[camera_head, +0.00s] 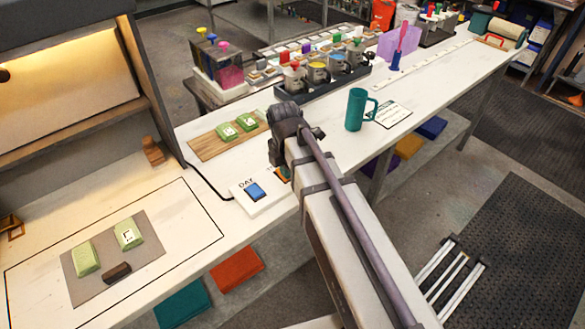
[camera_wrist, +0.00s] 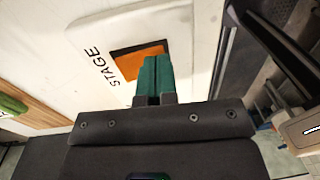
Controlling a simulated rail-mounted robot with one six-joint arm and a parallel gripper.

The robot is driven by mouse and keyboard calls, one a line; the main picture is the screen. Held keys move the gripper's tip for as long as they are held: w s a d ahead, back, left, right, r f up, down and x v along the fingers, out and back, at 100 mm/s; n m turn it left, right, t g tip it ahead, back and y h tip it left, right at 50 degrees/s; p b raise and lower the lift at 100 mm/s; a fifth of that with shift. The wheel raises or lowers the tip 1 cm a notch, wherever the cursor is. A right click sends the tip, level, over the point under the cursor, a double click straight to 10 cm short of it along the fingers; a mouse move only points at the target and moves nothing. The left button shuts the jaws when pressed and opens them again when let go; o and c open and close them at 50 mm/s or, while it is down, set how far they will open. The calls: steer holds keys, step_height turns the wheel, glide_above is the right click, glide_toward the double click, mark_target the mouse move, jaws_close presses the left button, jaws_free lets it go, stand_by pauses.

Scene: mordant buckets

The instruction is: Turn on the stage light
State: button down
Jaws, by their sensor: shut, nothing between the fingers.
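The stage light's switch is an orange rocker (camera_wrist: 128,62) on a white plate marked STAGE (camera_wrist: 92,62), seen in the wrist view. My gripper (camera_wrist: 157,62) has its teal fingers shut together with nothing between them. The fingertips are over the right part of the orange rocker and hide some of it. I cannot tell whether they touch it. In the head view my arm covers most of this switch, and only a bit of orange (camera_head: 281,173) shows beside it.
A blue rocker (camera_head: 255,191) on a plate marked DAY lies just left of my arm. A teal mug (camera_head: 356,110) stands to the right on the white bench. A wooden board (camera_head: 210,148) with green blocks is behind. A booth at left is lit warmly (camera_head: 60,70).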

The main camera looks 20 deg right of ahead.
steer(key=shift+w, duration=0.15)
steer(key=shift+w+a+r+p, duration=0.3)
steer(key=shift+w, duration=0.3)
steer(key=shift+r, duration=0.1)
step_height(320, 180, up, 14)
steer(key=s+p, duration=0.1)
steer(key=p, duration=1.3)
steer(key=shift+s+d, duration=0.3)
steer(key=shift+d, duration=0.05)
steer(key=shift+f, duration=0.2)
